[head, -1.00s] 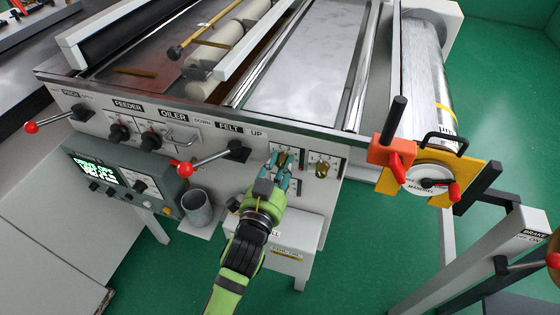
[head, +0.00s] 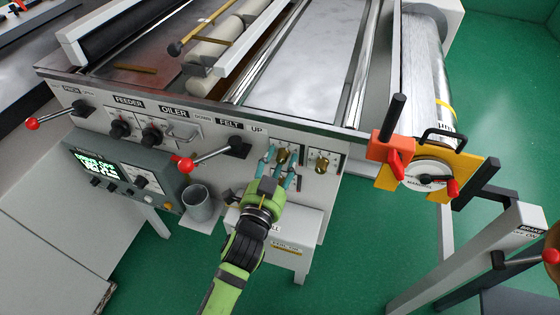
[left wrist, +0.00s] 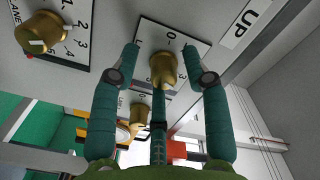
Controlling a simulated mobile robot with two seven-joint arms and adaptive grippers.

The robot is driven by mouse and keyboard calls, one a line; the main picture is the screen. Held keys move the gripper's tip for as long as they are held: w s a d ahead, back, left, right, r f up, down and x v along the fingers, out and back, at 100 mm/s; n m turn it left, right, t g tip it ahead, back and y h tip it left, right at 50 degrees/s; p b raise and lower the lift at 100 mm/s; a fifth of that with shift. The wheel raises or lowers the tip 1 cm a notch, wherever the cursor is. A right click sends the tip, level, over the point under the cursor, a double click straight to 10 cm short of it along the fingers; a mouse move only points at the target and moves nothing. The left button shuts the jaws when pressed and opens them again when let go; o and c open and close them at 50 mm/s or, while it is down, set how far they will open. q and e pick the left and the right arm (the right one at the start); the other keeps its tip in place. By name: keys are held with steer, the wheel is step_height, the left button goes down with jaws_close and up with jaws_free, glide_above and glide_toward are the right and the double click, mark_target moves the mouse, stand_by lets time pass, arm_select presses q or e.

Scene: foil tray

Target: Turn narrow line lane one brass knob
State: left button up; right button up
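A brass knob (head: 283,155) sits on a small white dial plate on the machine's front panel, right of the UP label. In the left wrist view the same brass knob (left wrist: 163,70) stands between my fingers, with a gap on each side; a 0 and a 3 show on its dial. My left gripper (head: 280,159) has its teal fingers open around this knob; the left wrist view shows the gripper (left wrist: 163,50) too. A second brass knob (head: 322,166) is to the right.
A red-ball lever (head: 185,165) and a grey cup (head: 197,203) are left of my gripper. A pale box (head: 285,240) is below the panel. An orange bracket with a black handle (head: 392,145) stands to the right. Green floor (head: 350,265) is clear at lower right.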

arm_select(q)
steer(key=shift+r, duration=0.1)
steer(key=shift+s, duration=0.15)
steer(key=v, duration=1.1)
steer(key=shift+s, duration=0.35)
steer(key=shift+a, duration=0.15)
